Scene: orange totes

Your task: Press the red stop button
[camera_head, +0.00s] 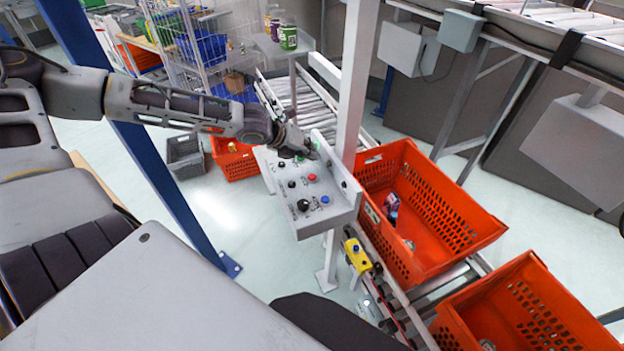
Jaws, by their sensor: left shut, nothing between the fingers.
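The red stop button (311,177) is on a grey control panel (262,158) in the middle of the head view. A blue button (324,199), black knobs (303,205) and a partly covered green button share the panel. My left gripper (308,154) is shut and empty. It is over the far part of the panel, beyond the red button in the picture and apart from it. I cannot tell whether its fingertips touch the panel. My right gripper is not in view.
A white post (354,80) stands behind the panel. Orange totes (465,240) sit on a roller conveyor to the right, one holding small items. A blue post (165,180) stands on the left. A yellow box (357,256) with a button is below the panel.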

